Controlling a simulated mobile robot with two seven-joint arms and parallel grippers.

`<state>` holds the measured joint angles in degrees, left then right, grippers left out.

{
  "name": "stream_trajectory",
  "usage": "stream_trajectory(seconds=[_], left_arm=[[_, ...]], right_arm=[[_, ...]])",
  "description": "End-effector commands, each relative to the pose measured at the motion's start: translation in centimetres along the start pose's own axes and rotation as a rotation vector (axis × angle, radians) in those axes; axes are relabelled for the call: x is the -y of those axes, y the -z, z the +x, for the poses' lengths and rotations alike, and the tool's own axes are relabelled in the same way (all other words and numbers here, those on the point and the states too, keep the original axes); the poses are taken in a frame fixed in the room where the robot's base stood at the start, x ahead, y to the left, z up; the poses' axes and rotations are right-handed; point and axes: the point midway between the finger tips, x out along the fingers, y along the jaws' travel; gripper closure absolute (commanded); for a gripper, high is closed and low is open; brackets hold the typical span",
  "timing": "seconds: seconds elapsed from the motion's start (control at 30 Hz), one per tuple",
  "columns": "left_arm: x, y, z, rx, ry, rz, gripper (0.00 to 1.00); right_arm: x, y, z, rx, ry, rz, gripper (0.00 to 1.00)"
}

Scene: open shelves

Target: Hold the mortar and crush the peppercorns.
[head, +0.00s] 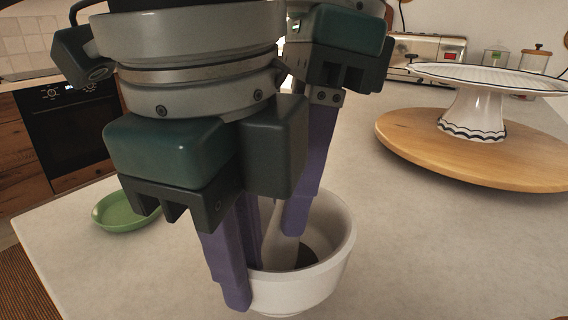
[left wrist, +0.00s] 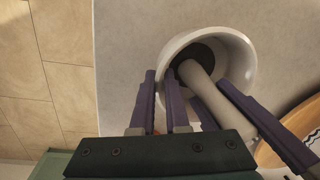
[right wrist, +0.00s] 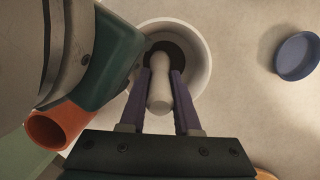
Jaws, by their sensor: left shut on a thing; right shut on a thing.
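The white mortar (head: 335,262) stands on the pale counter. My left gripper (head: 246,284) is shut on its near-left wall, one purple finger outside and one inside; it also shows in the left wrist view (left wrist: 160,82). My right gripper (right wrist: 160,78) is shut on the pale pestle (right wrist: 160,92), which leans into the mortar with its lower end at the bottom. The dark peppercorns (head: 308,258) show as a dark patch on the mortar floor; single grains cannot be made out. In the head view, my left gripper partly hides the pestle and mortar.
A green dish (head: 125,212) lies left of the mortar. A wooden board (head: 420,142) with a white cake stand (head: 473,112) is at the right. The right wrist view shows a blue bowl (right wrist: 297,55) and an orange cup (right wrist: 58,128).

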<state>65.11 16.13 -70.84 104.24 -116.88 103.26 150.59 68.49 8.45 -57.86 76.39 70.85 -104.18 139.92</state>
Motion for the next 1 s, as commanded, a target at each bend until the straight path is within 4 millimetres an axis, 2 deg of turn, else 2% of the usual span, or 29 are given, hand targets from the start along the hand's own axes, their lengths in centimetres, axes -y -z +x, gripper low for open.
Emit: stream_trajectory(seconds=[0.3, 0.63, 1.0], left_arm=[[0.0, -0.1, 0.1, 0.003, -0.002, -0.002, 1.00], [0.0, -0.1, 0.1, 0.002, -0.001, -0.002, 1.00], [0.0, -0.1, 0.1, 0.002, 0.000, -0.002, 1.00]], right_arm=[[0.0, 1.3, 0.0, -0.003, -0.002, 0.002, 1.00], [0.7, 0.6, 0.1, -0.003, -0.002, 0.002, 1.00], [0.0, 1.3, -0.2, -0.003, -0.002, 0.002, 1.00]])
